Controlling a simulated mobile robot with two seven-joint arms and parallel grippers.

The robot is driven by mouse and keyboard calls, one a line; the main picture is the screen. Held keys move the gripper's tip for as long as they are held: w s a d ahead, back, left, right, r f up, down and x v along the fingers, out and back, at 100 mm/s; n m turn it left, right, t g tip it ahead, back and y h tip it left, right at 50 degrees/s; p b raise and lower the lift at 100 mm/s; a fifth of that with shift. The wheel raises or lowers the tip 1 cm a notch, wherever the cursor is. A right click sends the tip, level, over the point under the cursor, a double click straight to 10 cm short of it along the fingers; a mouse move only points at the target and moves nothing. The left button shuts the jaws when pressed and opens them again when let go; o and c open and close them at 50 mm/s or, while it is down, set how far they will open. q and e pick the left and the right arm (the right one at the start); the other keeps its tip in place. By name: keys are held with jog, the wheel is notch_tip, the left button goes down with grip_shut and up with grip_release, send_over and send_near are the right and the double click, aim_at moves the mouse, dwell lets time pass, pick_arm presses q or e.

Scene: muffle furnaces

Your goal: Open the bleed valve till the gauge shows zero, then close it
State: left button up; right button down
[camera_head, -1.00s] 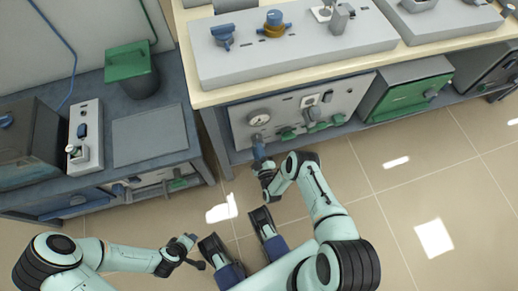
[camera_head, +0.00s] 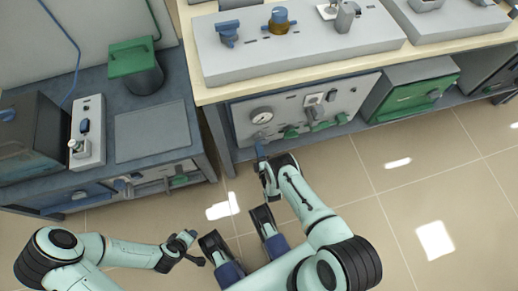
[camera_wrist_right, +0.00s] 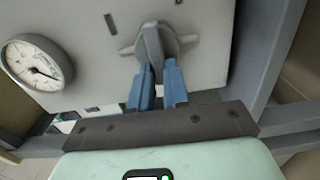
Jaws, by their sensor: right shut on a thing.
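The bleed valve (camera_wrist_right: 152,42) is a grey knob with a raised bar handle and side lugs on a light panel in the right wrist view. My right gripper (camera_wrist_right: 157,84) has its two blue fingers on either side of the lower end of that handle, shut on it. The gauge also shows in the head view (camera_head: 262,115). My left gripper (camera_head: 187,241) is away from the panel, over the floor.
The panel (camera_head: 292,108) carries several green handles and sits beneath a pale worktop (camera_head: 215,95). A green-fronted furnace (camera_head: 412,96) stands to its right. A dark bench (camera_head: 190,115) is at left. The tiled floor right of my arm is clear.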

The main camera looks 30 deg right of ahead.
jog(key=shift+d+r, duration=0.1)
jog(key=shift+d, duration=0.05)
dwell(0.4)
jog(key=c, duration=1.1)
grip_release()
pick_arm(q)
jog(key=shift+w, duration=0.1)
